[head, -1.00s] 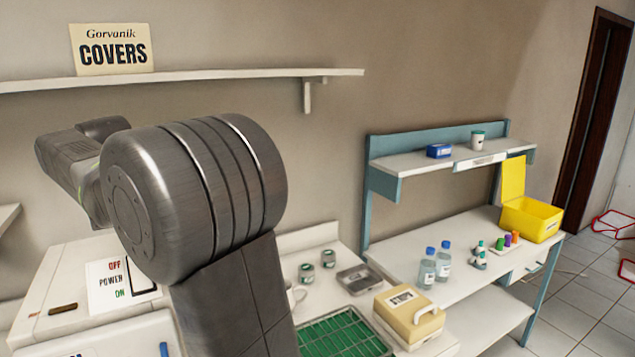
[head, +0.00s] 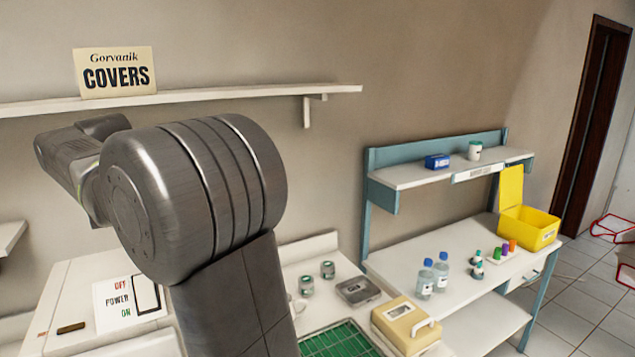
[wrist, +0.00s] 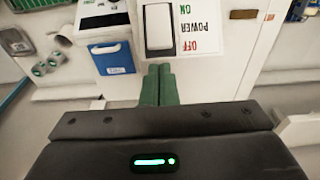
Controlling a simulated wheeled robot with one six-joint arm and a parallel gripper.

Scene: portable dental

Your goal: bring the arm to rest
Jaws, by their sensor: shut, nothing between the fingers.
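My arm fills the left and middle of the head view, with a big grey joint over the white bench. My gripper (wrist: 158,85) shows in the wrist view, its two green fingers together with nothing between them. It points toward the white box with the OFF/POWER/ON label (wrist: 183,30) and its large rocker switch (wrist: 160,27). The same label (head: 112,303) shows at the lower left of the head view. I cannot tell how far the fingertips are from the switch panel. The gripper is out of the head view.
A blue-labelled container (wrist: 117,58) is beside the switch in the wrist view. A green rack (head: 340,342), a beige box (head: 405,325) and two small jars sit on the bench. A wall shelf (head: 200,96) with a COVERS sign runs behind my arm. A blue-framed table (head: 460,325) stands right.

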